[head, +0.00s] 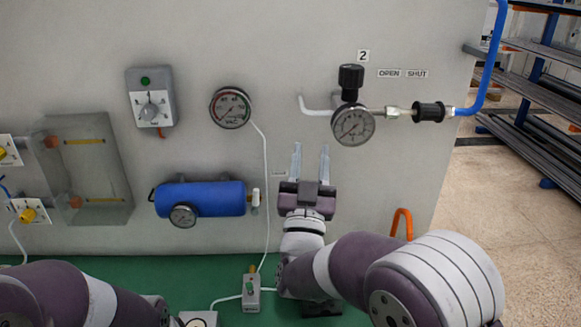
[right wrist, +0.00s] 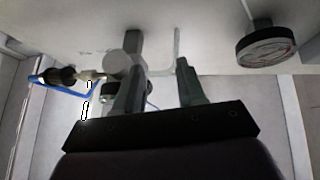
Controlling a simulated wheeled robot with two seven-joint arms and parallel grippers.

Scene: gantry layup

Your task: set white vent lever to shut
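A small white upright piece (head: 255,198) at the right end of the blue tank looks like a lever; I cannot tell for sure that it is the vent lever. The OPEN (head: 389,73) and SHUT (head: 417,74) labels are on the panel at the upper right, above an inline fitting. My right gripper (head: 310,165) points up in front of the panel, right of the tank and below the regulator. Its fingers are apart and nothing shows between them; they also show apart in the right wrist view (right wrist: 160,85). My left arm shows at the bottom left, its gripper out of frame.
An orange hook (head: 402,222) is at right.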

